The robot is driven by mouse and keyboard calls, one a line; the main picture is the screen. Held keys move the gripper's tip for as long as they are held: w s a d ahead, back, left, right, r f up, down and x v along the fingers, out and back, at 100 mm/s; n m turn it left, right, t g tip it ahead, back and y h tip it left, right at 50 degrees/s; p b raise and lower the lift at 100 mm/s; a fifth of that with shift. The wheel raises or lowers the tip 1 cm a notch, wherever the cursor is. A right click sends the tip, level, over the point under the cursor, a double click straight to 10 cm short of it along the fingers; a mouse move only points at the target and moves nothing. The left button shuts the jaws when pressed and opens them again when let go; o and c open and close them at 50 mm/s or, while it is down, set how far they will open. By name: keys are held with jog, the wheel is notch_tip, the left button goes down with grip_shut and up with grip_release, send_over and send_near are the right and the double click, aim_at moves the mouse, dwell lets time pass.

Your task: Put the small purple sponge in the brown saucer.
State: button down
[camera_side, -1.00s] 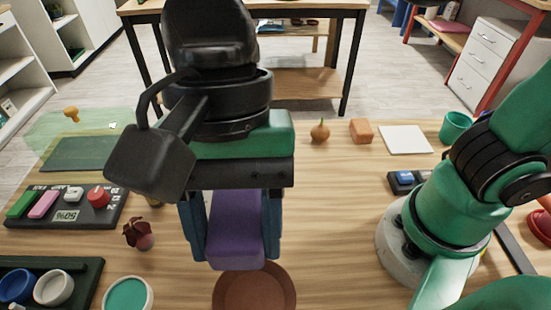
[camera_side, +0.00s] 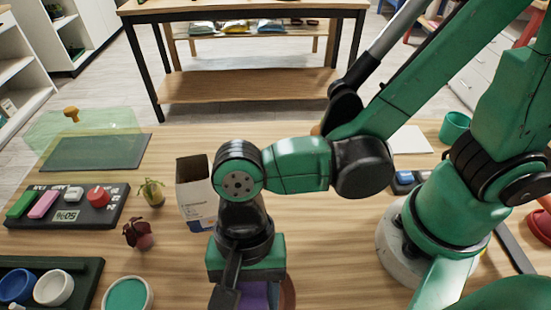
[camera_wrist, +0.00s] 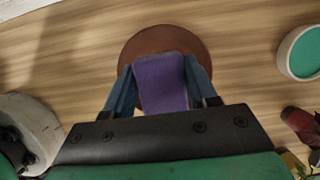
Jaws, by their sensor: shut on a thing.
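The purple sponge (camera_wrist: 160,82) is held between the two blue fingers of my gripper (camera_wrist: 159,85) in the wrist view. In the side view the sponge (camera_side: 257,295) shows only partly, below my gripper at the bottom edge. The brown saucer (camera_wrist: 137,48) lies on the wooden table, and the sponge overlaps it from above in the wrist view. I cannot tell whether the sponge touches it. In the side view only a sliver of the saucer (camera_side: 290,291) shows beside my gripper, which hides the rest.
A green-topped bowl (camera_side: 127,293) stands left of the saucer, with a dark red plant (camera_side: 138,234) behind it. A white and brown box (camera_side: 196,193) and a small potted plant (camera_side: 152,192) stand farther back. A black panel with knobs (camera_side: 68,208) lies at left.

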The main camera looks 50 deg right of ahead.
aim_at(254, 302)
jog(key=shift+f, duration=1.65)
jog(key=c, duration=0.5)
grip_release()
jog(key=shift+f, duration=0.1)
jog(key=shift+c, duration=0.2)
jog(key=v, duration=1.1)
jog(key=shift+w+d+r, duration=0.1)
jog(key=shift+r, duration=0.3)
jog(key=w+d+r+n+t+h, duration=0.1)
jog(key=w+d+n+t, duration=0.3)
jog(key=d, duration=0.6)
jog(key=w+d+r+n+t+h, duration=0.1)
jog(key=w+d+n+t, duration=0.4)
jog(key=d, duration=0.5)
jog(key=shift+w+d+t+h, duration=0.3)
jog(key=shift+d+t, duration=0.1)
